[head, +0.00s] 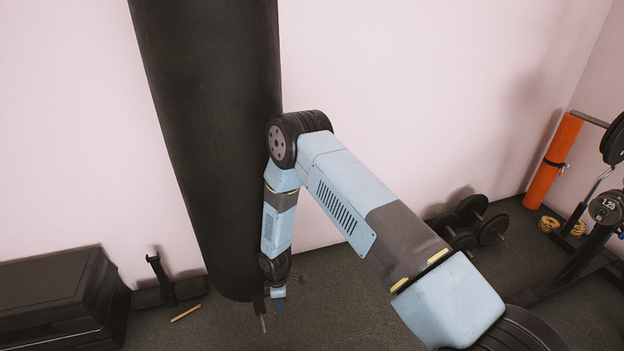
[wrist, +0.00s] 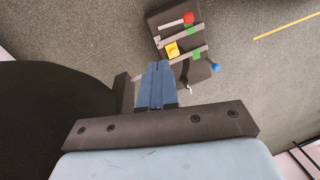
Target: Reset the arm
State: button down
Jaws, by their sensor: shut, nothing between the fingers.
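My light blue arm reaches out in the head view, bends at a black joint and hangs down beside a large black punching bag (head: 215,130). My gripper (head: 263,318) is at the arm's lower end, pointing down over the dark floor, close to the bag's lower end. In the wrist view my gripper (wrist: 158,68) shows its two blue fingers pressed together with nothing between them. The bag (wrist: 45,125) fills the left of that view, near the gripper's dark crossbar. Whether the arm touches the bag cannot be told.
A black stacked box (head: 60,300) stands at left. A wooden stick (head: 186,313) lies on the floor. Dumbbells (head: 470,220), an orange roll (head: 553,160) and a weight rack (head: 590,235) are at right. A dark object with coloured parts (wrist: 182,45) shows beyond the fingers.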

jog(key=w+d+r+m+t, duration=0.1)
jog(key=w+d+r, duration=0.15)
jog(key=r, duration=0.55)
jog(key=w+d+r+m, duration=0.2)
jog(key=w+r, duration=0.2)
jog(key=r, duration=0.5)
jog(key=w+d+r+m+t, duration=0.1)
jog(key=w+d+r, duration=0.15)
jog(key=r, duration=0.55)
jog(key=d+r+m+t, duration=0.1)
jog(key=d+r+m, duration=0.3)
jog(key=r, duration=0.7)
jog(key=d+r+m+t, duration=0.1)
jog(key=d+r, duration=0.5)
jog(key=r, duration=0.5)
jog(key=s+d+r+m+t, duration=0.1)
jog(key=s+d+r+m, duration=0.2)
jog(key=s+d+r, duration=0.4)
jog(key=s+d+r+m+t, duration=0.15)
jog(key=s+d+r, duration=0.3)
jog(key=r, duration=0.45)
jog(key=s+d+r+m, duration=0.3)
jog(key=s, duration=0.5)
jog(key=s+d+r+m, duration=0.3)
jog(key=s, duration=0.6)
jog(key=shift+t+y, duration=0.3)
jog(key=shift+t, duration=0.15)
jog(key=shift+s+r, duration=0.1)
jog(key=shift+s, duration=0.1)
